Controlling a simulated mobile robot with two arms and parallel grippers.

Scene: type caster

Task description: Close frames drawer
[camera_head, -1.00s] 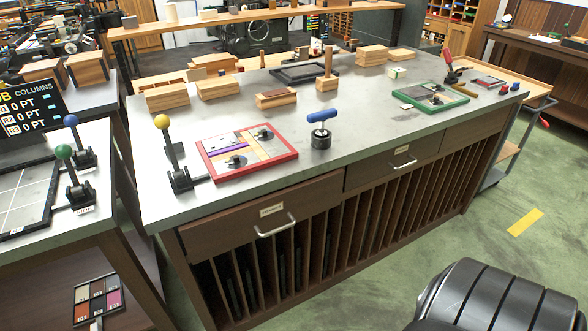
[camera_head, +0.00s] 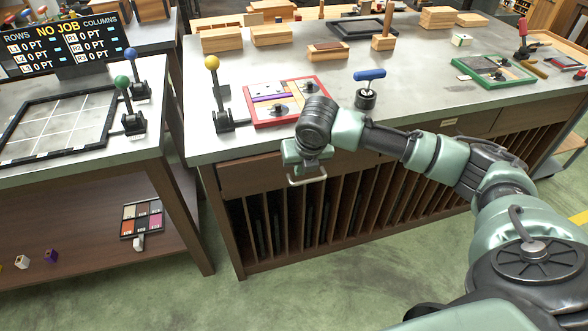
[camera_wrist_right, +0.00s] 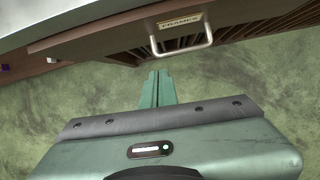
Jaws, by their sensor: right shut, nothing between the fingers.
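The frames drawer (camera_head: 250,176) is the left drawer under the grey bench top. Its dark wooden front carries a "FRAMES" label and a metal bar handle (camera_head: 307,181). The label (camera_wrist_right: 180,22) and handle (camera_wrist_right: 184,48) show near the top of the right wrist view. No drawer interior shows, and I cannot tell how far out it stands. My right gripper (camera_head: 308,166) is in front of the drawer, partly covering its front near the handle. In the wrist view its green fingers (camera_wrist_right: 157,78) are together and empty, just apart from the handle. My left gripper is not in view.
Vertical slots (camera_head: 300,215) fill the bench below the drawers. A red-framed tray (camera_head: 290,100) and a yellow-knobbed lever (camera_head: 216,95) stand on top above the drawer. A second table (camera_head: 90,155) stands close on the left. Green floor (camera_head: 300,290) is free in front.

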